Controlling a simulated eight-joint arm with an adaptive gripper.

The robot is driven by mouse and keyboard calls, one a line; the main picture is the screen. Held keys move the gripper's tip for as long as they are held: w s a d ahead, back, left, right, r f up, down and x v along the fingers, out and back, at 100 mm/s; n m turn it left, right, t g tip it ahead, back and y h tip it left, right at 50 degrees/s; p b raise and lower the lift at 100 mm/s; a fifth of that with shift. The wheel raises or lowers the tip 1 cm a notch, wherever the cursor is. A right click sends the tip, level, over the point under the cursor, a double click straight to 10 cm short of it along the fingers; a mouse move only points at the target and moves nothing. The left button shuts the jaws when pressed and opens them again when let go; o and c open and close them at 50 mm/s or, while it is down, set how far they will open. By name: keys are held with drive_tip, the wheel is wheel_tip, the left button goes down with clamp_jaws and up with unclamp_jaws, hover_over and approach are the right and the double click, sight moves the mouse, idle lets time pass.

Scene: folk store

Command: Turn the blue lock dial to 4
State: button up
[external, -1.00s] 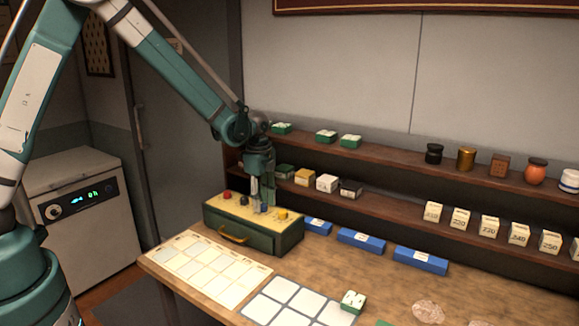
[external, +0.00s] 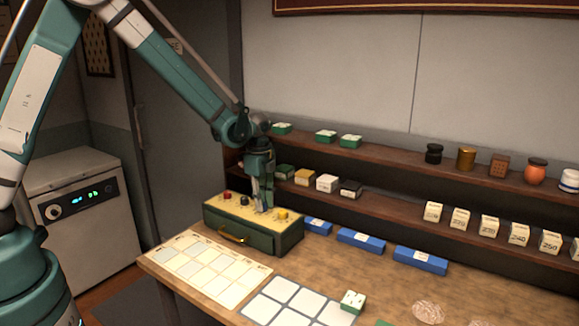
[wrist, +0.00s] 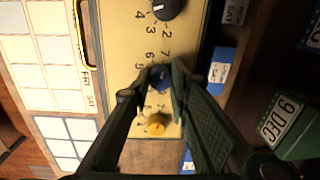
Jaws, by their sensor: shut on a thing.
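The lock box (external: 240,235) is dark green with a cream top and a yellow handle, standing on the counter. On its top are a red dial (external: 227,196), a black dial (external: 244,200) and a yellow dial (external: 283,214) in a row. The blue dial (wrist: 160,77) sits between the black and yellow ones in the wrist view, with printed numbers around it. My gripper (wrist: 154,92) points down over the box and is shut on the blue dial, one finger on each side. The fingers hide part of its numbers, and its pointer setting cannot be read.
A calendar sheet (external: 208,266) and a white-squared grid (external: 290,300) lie in front of the box. Blue boxes (external: 360,241) stand to its right. Shelves (external: 390,197) with small boxes and jars rise behind.

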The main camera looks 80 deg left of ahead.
drive_tip(key=n+b, duration=0.3)
drive_tip(key=n, duration=0.2)
drive_tip(key=shift+f+b, duration=0.15)
drive_tip(key=shift+b, duration=0.25)
drive_tip(key=n+b, duration=0.3)
drive_tip(key=n, duration=0.3)
drive_tip(key=shift+w+n+g, duration=0.1)
drive_tip(key=shift+n+g, duration=0.2)
drive_tip(key=shift+n, duration=0.1)
drive_tip(key=n+b, duration=0.2)
drive_tip(key=n, duration=0.4)
drive_tip(key=shift+a, duration=0.1)
drive_tip(key=n+b, duration=0.1)
drive_tip(key=n, duration=0.4)
drive_tip(key=shift+n, duration=0.3)
drive_tip(key=o, duration=0.9)
